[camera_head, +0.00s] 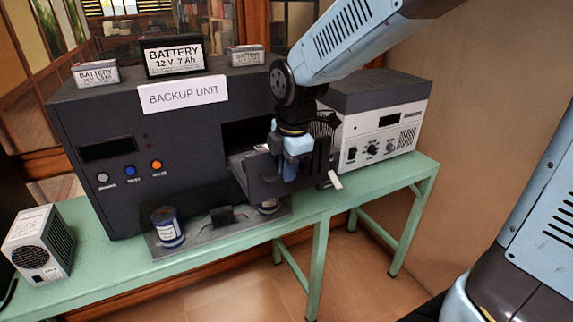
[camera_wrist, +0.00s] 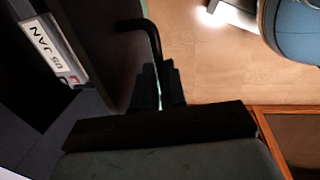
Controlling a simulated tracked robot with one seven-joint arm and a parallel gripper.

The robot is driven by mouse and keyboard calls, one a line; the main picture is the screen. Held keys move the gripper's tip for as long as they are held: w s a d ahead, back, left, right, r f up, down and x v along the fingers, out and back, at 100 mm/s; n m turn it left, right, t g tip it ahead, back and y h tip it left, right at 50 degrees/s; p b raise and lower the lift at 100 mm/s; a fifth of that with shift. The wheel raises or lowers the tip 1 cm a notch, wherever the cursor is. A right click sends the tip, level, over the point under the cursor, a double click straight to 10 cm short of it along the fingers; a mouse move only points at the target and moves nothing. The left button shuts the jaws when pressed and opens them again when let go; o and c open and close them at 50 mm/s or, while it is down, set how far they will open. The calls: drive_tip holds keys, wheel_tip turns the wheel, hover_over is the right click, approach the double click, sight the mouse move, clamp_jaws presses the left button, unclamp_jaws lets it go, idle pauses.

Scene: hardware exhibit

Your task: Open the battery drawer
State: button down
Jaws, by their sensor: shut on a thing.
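The dark BACKUP UNIT (camera_head: 110,200) stands on the green bench. Its battery drawer (camera_head: 262,182) sticks out of a dark opening in the front, partly open. My gripper (camera_head: 290,172) is at the drawer's front. In the wrist view, a bent black handle (camera_wrist: 135,24) runs down to my gripper's fingers (camera_wrist: 158,85), which are closed around it. The dark drawer front lies to the left of the fingers. The arm hides part of the drawer and opening in the head view.
Several batteries (camera_head: 173,57) stand on the unit. A white-fronted instrument (camera_head: 375,140) is close on the right, a small fan box (camera_head: 38,245) at left. Floor before the bench is clear.

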drive_tip(key=shift+d, duration=0.25)
drive_tip(key=c, duration=1.5)
unclamp_jaws()
drive_tip(key=shift+w+d, duration=0.1)
drive_tip(key=o, duration=0.3)
drive_tip(key=shift+a, duration=0.2)
drive_tip(key=r, duration=0.4)
drive_tip(key=s+r, duration=0.1)
drive_tip(key=r, duration=0.4)
drive_tip(key=s+d+r, duration=0.1)
drive_tip(key=r, duration=0.3)
drive_tip(key=shift+s+r, duration=0.15)
drive_tip(key=shift+r, duration=0.05)
drive_tip(key=shift+d, duration=0.15)
drive_tip(key=s+d+f+m+t, duration=0.1)
drive_tip(key=s+d+m, duration=0.2)
drive_tip(key=d+m, duration=0.3)
drive_tip(key=s+d+f+m+t, duration=0.1)
drive_tip(key=s+d+m, duration=0.2)
drive_tip(key=d+m, duration=0.4)
drive_tip(key=s+d+f+m+t+h, duration=0.1)
drive_tip(key=s+d+m, duration=0.3)
drive_tip(key=d+m, duration=0.3)
drive_tip(key=shift+f+m+t, duration=0.1)
drive_tip(key=shift+m+t, duration=0.2)
drive_tip(key=shift+m, duration=1.4)
